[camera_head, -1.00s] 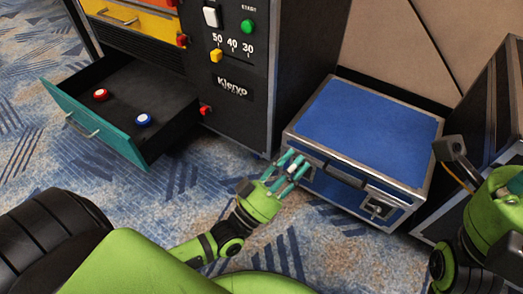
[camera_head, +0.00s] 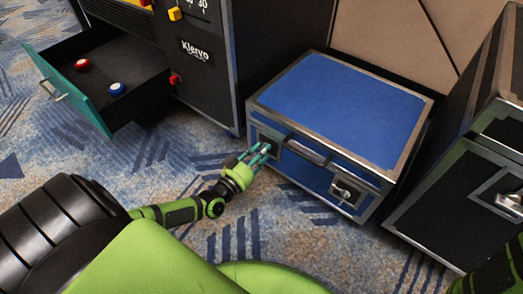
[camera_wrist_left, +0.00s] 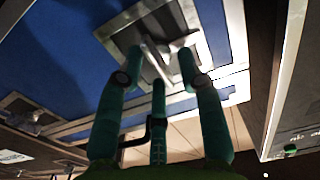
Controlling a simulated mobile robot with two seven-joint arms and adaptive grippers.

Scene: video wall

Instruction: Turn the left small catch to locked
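The blue case (camera_head: 335,103) with metal edges stands on the carpet, lid shut. Its left small catch (camera_wrist_left: 163,52) is a silver winged handle on a square metal plate. In the head view my fingers largely hide this catch. My left gripper (camera_head: 266,154) is at the case's front left, its fingers reaching to the catch. In the left wrist view the teal fingers (camera_wrist_left: 160,62) are spread, with the catch between and beyond the tips; I cannot tell if they touch it. The right catch (camera_head: 345,189) is on the same front. My right gripper is out of view.
A carry handle (camera_head: 306,151) sits between the catches. A black cabinet (camera_head: 205,75) stands at the left, with an open teal-fronted drawer (camera_head: 75,92) holding a red and a blue button. A black case (camera_head: 465,190) stands close on the right. Carpet in front is clear.

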